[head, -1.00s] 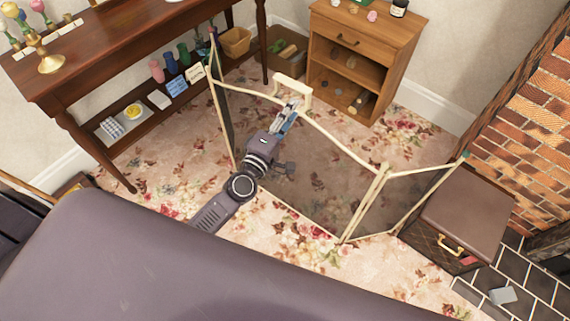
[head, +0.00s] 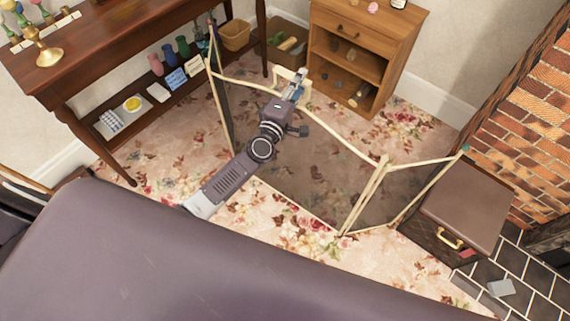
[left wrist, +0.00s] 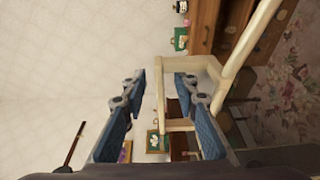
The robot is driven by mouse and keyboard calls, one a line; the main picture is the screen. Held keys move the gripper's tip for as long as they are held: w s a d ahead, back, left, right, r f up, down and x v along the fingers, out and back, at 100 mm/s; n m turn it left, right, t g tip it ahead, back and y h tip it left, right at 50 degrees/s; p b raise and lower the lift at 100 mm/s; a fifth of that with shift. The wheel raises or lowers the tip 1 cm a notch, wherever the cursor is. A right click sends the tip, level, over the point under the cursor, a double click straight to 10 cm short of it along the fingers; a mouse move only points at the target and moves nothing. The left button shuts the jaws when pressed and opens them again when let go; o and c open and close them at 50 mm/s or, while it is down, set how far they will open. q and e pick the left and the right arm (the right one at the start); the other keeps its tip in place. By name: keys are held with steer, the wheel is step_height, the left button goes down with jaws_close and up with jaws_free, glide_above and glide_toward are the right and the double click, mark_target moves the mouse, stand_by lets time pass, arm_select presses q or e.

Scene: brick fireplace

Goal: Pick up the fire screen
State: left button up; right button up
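The fire screen (head: 310,165) stands on the floral carpet in the head view, with dark mesh panels and a cream frame. Its cream handle (head: 280,76) sticks up from the top rail of the middle panel. My left gripper (head: 297,82) is at this handle and hides part of it. In the left wrist view, the blue-padded fingers (left wrist: 160,98) are apart, with a cream bar of the handle (left wrist: 161,92) between them. A gap shows between bar and fingers. The top rail (left wrist: 248,45) runs past on the right. My right gripper is not in view.
A dark wooden table (head: 140,48) stands at the left, and a wooden cabinet (head: 365,50) behind the screen. A brown chest (head: 462,208) is close to the screen's right panel, near the brick fireplace (head: 535,130). Carpet lies open in front of the screen.

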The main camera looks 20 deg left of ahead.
arm_select(q)
jaws_close()
stand_by(0.3)
steer(key=shift+r, duration=0.4)
steer(key=shift+w+f, duration=0.1)
steer(key=shift+w, duration=0.05)
